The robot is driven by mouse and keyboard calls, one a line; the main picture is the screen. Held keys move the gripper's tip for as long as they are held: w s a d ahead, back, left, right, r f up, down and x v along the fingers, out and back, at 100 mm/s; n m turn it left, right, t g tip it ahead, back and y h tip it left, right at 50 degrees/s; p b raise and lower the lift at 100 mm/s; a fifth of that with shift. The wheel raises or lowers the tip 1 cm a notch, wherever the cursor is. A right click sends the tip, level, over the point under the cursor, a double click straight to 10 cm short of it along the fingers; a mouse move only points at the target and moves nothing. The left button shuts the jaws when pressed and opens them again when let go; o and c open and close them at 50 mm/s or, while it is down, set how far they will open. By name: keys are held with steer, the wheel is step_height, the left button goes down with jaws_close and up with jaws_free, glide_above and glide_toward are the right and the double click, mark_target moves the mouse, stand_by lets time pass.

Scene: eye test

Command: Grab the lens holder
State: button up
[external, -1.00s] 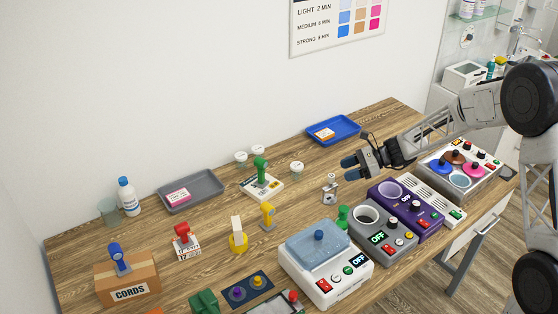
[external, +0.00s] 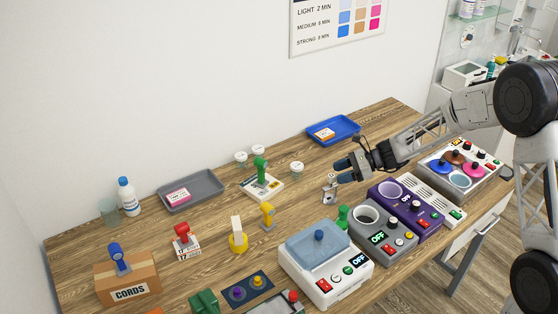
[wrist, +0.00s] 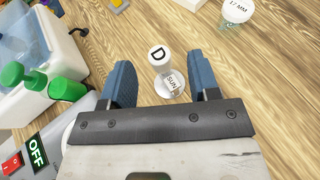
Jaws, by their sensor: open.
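A small silver stand with a round base, which I take to be the lens holder (external: 330,189), is upright on the wooden table in the external view.
A grey device (external: 398,243) and a purple device (external: 420,222) stand to the right. A green knobbed thing (external: 342,218) and a white device with a blue lid (external: 325,285) are in front. A white cup (external: 297,168) stands behind left.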

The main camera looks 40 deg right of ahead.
mark_target(326, 187)
steer(key=shift+x, duration=2.6)
steer(key=shift+s+f, duration=0.1)
jaws_close()
